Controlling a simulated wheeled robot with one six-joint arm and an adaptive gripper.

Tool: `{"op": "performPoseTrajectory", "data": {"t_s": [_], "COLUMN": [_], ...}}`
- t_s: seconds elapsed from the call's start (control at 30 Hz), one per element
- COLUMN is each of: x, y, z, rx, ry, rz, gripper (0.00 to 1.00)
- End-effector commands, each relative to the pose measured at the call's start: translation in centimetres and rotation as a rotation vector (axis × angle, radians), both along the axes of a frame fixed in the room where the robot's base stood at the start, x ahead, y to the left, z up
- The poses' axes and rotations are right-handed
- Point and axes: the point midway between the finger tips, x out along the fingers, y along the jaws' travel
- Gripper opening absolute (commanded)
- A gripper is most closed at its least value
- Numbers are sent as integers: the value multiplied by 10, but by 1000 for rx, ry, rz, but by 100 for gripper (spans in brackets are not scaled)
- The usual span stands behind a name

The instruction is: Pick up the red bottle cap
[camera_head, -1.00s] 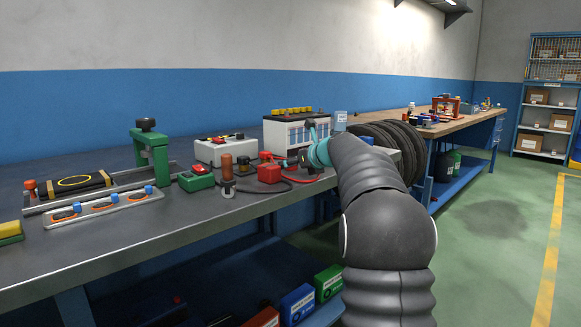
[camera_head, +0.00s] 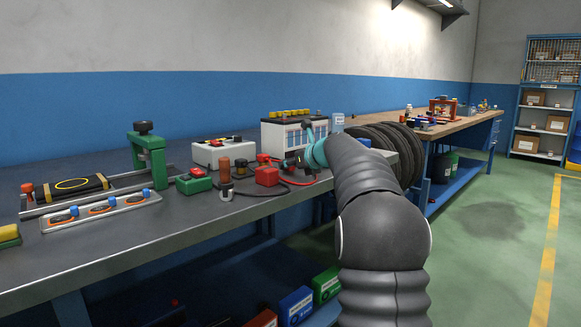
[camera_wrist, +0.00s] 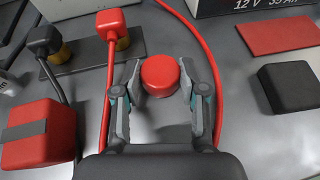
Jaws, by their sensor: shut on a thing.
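The red bottle cap (camera_wrist: 160,76) is a short round piece with a flat top, between my two fingers in the wrist view. My gripper (camera_wrist: 161,80) is shut on it, one finger on each side. I cannot tell whether the cap is clear of the metal bench top. In the head view my gripper (camera_head: 293,162) is small, low over the bench in front of the white battery (camera_head: 294,135), and I cannot make out the cap there.
A red cable (camera_wrist: 214,50) curves close to the right finger. A red clamp lead (camera_wrist: 111,60) runs by the left finger, with a red box (camera_wrist: 38,135) further left. A black pad (camera_wrist: 290,88) and a red pad (camera_wrist: 282,36) lie to the right.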

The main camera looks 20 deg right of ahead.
Motion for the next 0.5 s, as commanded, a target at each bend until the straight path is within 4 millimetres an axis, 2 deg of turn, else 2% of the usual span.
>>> {"op": "performPoseTrajectory", "data": {"t_s": [0.23, 0.4, 0.5], "x": [0, 6, 9], "y": [0, -41, -59], "z": [40, 60, 67], "rx": [-3, -2, -2], "ry": [-3, -1, -2], "rz": [0, -5, -2], "gripper": [28, 28, 28]}}
